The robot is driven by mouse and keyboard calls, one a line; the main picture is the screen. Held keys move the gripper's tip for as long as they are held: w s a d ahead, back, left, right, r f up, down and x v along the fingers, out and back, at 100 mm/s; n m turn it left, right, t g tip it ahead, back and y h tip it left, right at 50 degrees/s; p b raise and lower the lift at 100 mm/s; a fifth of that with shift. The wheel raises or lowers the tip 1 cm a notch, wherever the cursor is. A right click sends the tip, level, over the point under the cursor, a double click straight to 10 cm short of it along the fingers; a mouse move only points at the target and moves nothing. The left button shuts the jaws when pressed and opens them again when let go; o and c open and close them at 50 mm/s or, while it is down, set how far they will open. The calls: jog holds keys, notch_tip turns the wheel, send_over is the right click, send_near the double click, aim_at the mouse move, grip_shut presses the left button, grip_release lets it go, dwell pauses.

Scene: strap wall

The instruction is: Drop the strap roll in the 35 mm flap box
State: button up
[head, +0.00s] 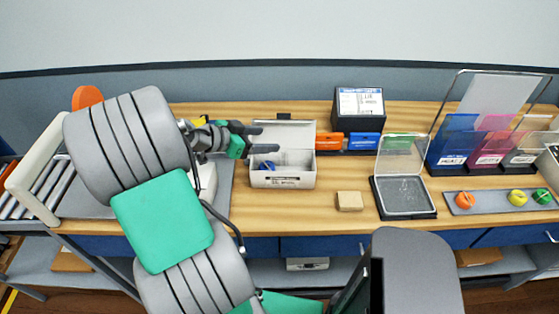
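A white flap box (283,179) stands on the wooden bench with its lid up at the back. The print on its front label is too small to read. A small blue roll-like thing (268,166) lies inside it at the left, partly hidden by the front wall; it may be the strap roll. My gripper (264,139) is above the box's left side, pointing right, its two dark fingers apart. Nothing shows between them.
A clear-lidded black case (405,196) stands open to the right, near a tan block (350,201). A grey tray (485,204) holds orange, yellow and green rolls. Orange (329,141) and blue (364,142) boxes and a black labelled box (359,107) stand behind.

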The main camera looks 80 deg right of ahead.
jog(key=b+v, duration=0.1)
jog(key=v, duration=0.6)
jog(key=shift+w+a+r+b, duration=0.2)
jog(key=shift+w+a+b, duration=0.05)
jog(key=shift+a+b, duration=0.05)
